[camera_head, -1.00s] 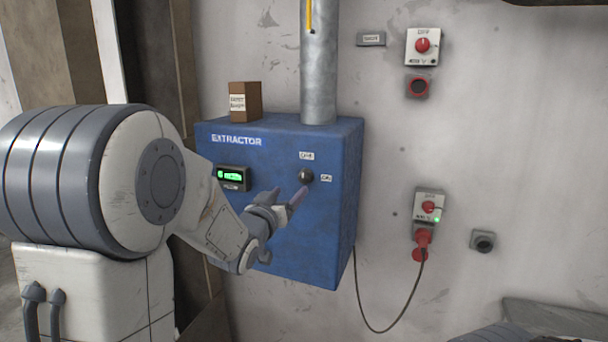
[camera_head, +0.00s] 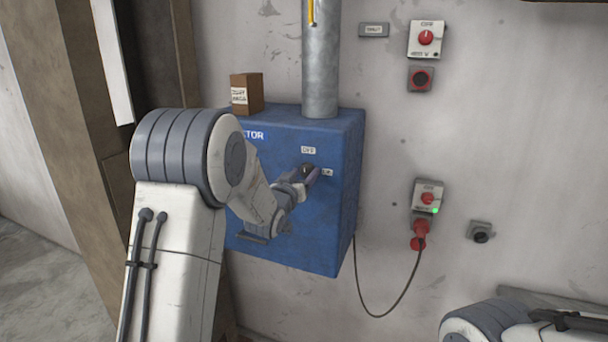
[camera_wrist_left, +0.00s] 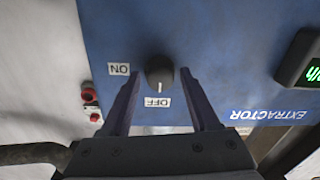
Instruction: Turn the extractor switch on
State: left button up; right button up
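The extractor switch is a dark round knob (camera_wrist_left: 159,71) on the front of the blue extractor box (camera_head: 335,230). In the left wrist view, which shows the box upside down, its white mark points at the OFF label (camera_wrist_left: 157,102); the ON label (camera_wrist_left: 119,69) is to its left. My left gripper (camera_head: 310,174) is at the box front, fingers towards the knob. In the left wrist view the open fingers (camera_wrist_left: 159,76) lie one on each side of the knob, with gaps visible. In the head view the gripper mostly hides the knob. My right gripper is out of view.
A small brown box (camera_head: 250,92) and a grey pipe (camera_head: 320,60) stand on the extractor box. To its right are wall switches (camera_head: 426,38), a red plug (camera_head: 420,228) with a hanging cable, and a grey socket (camera_head: 480,232). My right arm shows at the lower right.

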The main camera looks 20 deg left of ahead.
pick_arm(q)
grip_shut()
jog(key=shift+f+m+b, duration=0.1)
jog(key=shift+m+b, duration=0.2)
jog(key=shift+b, duration=0.35)
jog(key=m+b, duration=1.2)
jog(key=b, duration=0.6)
jog(key=shift+f+m, duration=0.1)
jog(key=shift+m, duration=0.3)
jog(key=m+b, duration=0.2)
jog(key=m, duration=0.1)
jog(key=shift+h, duration=0.3)
jog(key=shift+r+m+b, duration=0.2)
jog(key=shift+m+b, duration=0.3)
jog(key=shift+m, duration=0.4)
jog(key=shift+o, duration=1.9)
grip_release()
